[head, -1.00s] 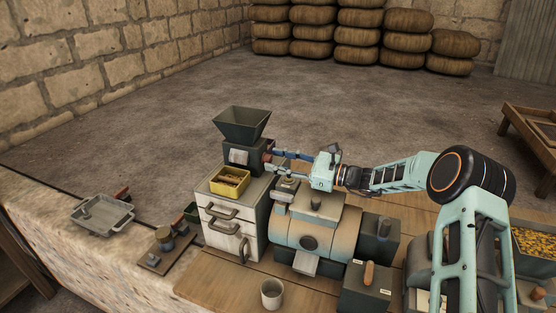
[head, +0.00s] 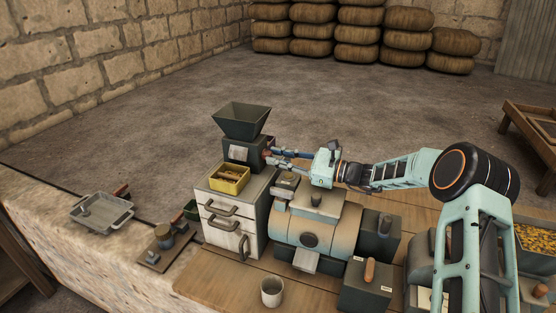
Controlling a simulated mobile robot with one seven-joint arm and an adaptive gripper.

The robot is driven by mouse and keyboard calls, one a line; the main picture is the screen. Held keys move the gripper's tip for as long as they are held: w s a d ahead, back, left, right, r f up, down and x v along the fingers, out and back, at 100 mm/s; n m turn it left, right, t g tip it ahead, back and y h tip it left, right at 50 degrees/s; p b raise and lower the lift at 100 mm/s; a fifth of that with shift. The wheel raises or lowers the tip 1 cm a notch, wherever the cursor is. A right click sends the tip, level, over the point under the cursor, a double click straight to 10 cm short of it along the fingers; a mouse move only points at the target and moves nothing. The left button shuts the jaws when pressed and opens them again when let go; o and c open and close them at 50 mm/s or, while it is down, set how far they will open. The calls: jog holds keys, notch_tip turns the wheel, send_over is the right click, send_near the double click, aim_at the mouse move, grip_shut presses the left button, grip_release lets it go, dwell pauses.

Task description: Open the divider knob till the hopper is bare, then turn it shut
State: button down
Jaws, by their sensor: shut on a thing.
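The dark hopper (head: 242,119) sits on top of a dark divider box with a pale label (head: 238,153), on the white drawer cabinet. The part of the hopper's inside that I can see is dark, with no grain showing; its bottom is hidden. The reddish divider knob (head: 267,153) is on the right side of the box. My gripper (head: 272,157) reaches in from the right and is shut on the knob, which its fingers partly cover. A yellow tray (head: 229,179) with brownish pieces in it stands in front of the divider box.
A drum machine (head: 318,225) stands right of the cabinet, close under my gripper. A grey cup (head: 271,292) is at the front. A metal tray (head: 101,213) lies on the stone ledge at left. A bin of yellow grain (head: 535,245) is at far right.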

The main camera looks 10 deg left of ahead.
jog(key=n+b, duration=0.5)
jog(key=b, duration=0.3)
jog(key=n+b, duration=0.6)
jog(key=b, duration=0.2)
jog(key=n+b, duration=0.6)
jog(key=b, duration=0.3)
jog(key=shift+f+g, duration=0.3)
jog(key=shift+r+n, duration=0.1)
jog(key=shift+n, duration=0.2)
jog(key=c, duration=1.8)
grip_release()
jog(key=shift+o, duration=0.2)
jog(key=shift+d, duration=0.1)
jog(key=shift+s+d, duration=0.2)
jog(key=shift+d, duration=1.1)
jog(key=shift+s+d, duration=0.25)
jog(key=shift+d, duration=1.05)
jog(key=shift+s+d, duration=0.2)
jog(key=shift+d, duration=1.1)
